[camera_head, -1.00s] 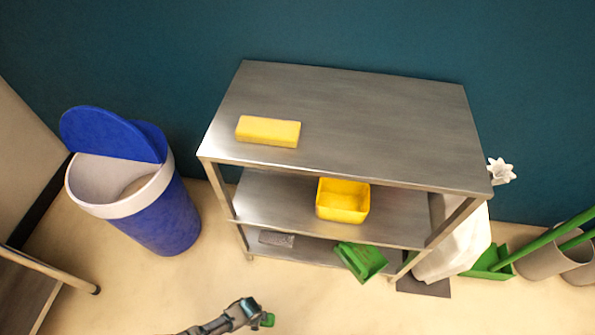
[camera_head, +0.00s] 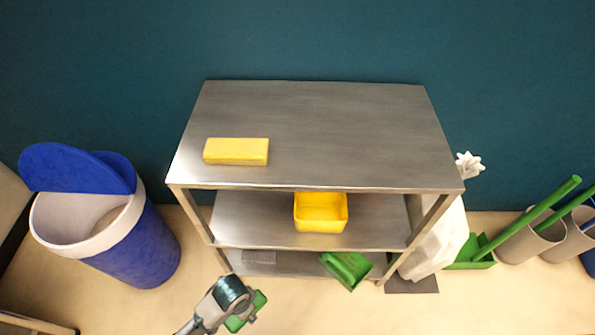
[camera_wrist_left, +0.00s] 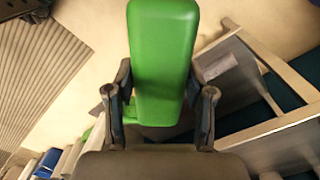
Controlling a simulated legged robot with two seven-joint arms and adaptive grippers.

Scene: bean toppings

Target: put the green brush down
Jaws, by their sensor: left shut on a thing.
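My left gripper (camera_head: 243,304) is low in the head view, in front of the steel shelf unit (camera_head: 320,115). It is shut on the green brush (camera_head: 247,313), which is partly hidden behind it. In the left wrist view the brush's long green block (camera_wrist_left: 162,60) stands between the two dark fingers of the gripper (camera_wrist_left: 160,95). The brush's bristles cannot be made out. My right gripper is not in view.
A yellow block (camera_head: 236,151) lies on the top shelf, a yellow tub (camera_head: 321,212) on the middle one. A green scoop-like object (camera_head: 347,269) sits at the bottom shelf's front. A blue bin (camera_head: 140,249) stands left. The top shelf's right side is clear.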

